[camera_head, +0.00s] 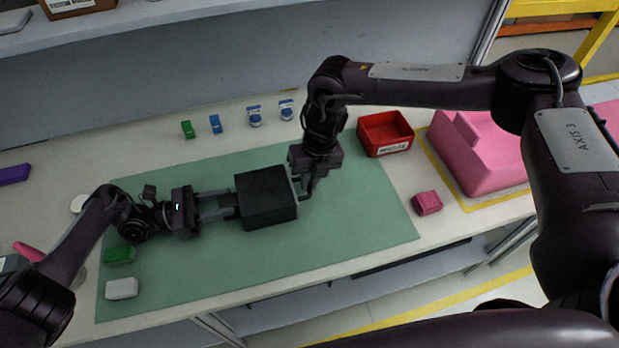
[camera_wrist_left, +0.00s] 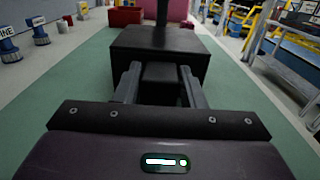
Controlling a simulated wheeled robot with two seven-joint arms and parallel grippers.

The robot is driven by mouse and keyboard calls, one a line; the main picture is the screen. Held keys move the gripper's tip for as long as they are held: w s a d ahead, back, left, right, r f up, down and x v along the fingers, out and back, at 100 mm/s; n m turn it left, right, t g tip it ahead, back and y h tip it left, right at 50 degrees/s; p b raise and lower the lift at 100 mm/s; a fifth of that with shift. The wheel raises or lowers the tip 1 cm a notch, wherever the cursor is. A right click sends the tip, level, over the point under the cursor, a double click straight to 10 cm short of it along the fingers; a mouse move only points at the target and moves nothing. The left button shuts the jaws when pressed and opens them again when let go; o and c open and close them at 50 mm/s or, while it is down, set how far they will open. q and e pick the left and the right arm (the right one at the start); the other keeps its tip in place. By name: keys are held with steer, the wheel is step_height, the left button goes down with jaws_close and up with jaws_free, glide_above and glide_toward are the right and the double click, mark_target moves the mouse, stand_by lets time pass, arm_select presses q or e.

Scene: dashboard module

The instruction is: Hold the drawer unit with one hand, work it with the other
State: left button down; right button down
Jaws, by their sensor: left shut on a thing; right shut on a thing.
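The drawer unit (camera_head: 264,199) is a black box on the green mat (camera_head: 340,232); it also shows in the left wrist view (camera_wrist_left: 160,40). My left gripper (camera_head: 233,206) comes from the left and is shut on a dark block that sticks out of the unit's near side in the left wrist view, between the fingers (camera_wrist_left: 160,85). My right gripper (camera_head: 304,192) points down at the unit's right side, by a thin grey front, and is shut on a part there. That part, likely the drawer's handle, is mostly hidden by the fingers.
Small green and blue pieces line the back. A green block (camera_head: 120,254) and a white block (camera_head: 122,289) lie front left. The mat's front right is clear.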

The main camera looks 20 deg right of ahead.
steer(key=d, duration=0.8)
steer(key=shift+d, duration=0.25)
arm_select(q)
steer(key=shift+a, duration=0.1)
arm_select(e)
steer(key=shift+a, duration=0.1)
steer(key=c, duration=1.5)
jaws_free()
steer(key=shift+a, duration=0.1)
steer(key=r, duration=0.4)
steer(key=d+r, duration=0.1)
steer(key=r, duration=0.3)
steer(key=d+r, duration=0.1)
steer(key=r, duration=0.2)
steer(key=shift+r, duration=0.4)
